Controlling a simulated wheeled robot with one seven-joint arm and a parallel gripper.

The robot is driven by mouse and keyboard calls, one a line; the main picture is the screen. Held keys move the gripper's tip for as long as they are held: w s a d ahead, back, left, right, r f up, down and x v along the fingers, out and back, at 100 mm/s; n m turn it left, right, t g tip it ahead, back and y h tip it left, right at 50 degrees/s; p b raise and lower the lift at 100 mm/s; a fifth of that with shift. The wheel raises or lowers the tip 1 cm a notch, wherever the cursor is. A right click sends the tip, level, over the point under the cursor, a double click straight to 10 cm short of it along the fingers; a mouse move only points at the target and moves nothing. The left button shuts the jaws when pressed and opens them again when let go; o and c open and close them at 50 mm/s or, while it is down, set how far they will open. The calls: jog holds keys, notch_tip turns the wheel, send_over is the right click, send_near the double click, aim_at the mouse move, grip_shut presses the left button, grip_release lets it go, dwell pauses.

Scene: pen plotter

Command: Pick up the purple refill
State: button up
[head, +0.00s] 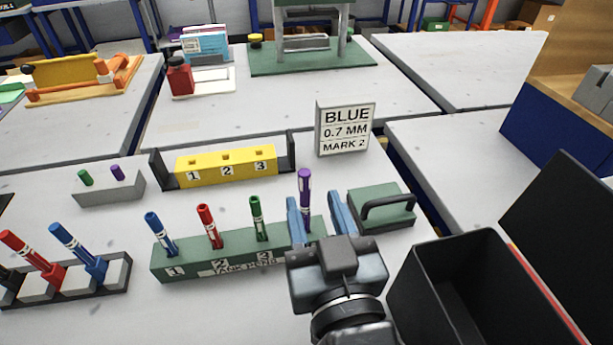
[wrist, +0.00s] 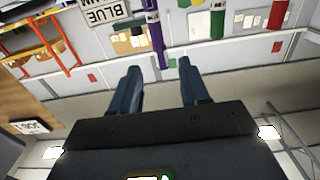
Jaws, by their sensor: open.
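A small purple refill (head: 117,172) stands upright in a grey block (head: 110,190) at the left, beside a small green one (head: 85,177). My gripper (head: 315,202) is far to the right of it, open, with its two blue fingers pointing away at the right end of the green pen rack (head: 205,262). A tall purple pen (head: 304,185) stands there; it also shows in the wrist view (wrist: 152,30), in line with the gap between the open fingers (wrist: 159,66). Its lower part is hidden by my gripper in the head view. The small refill does not show in the wrist view.
Blue, red and green pens stand in the rack. Behind it are a yellow numbered block (head: 226,166) and a sign reading BLUE 0.7 MM MARK 2 (head: 346,128). A green handled block (head: 383,209) and a black open bin (head: 470,290) are at right.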

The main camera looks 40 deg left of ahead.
aim_at(306, 184)
jog(key=shift+p+x, duration=0.4)
jog(key=shift+x, duration=2.5)
jog(key=shift+r, duration=0.15)
jog(key=shift+c, duration=0.3)
grip_shut()
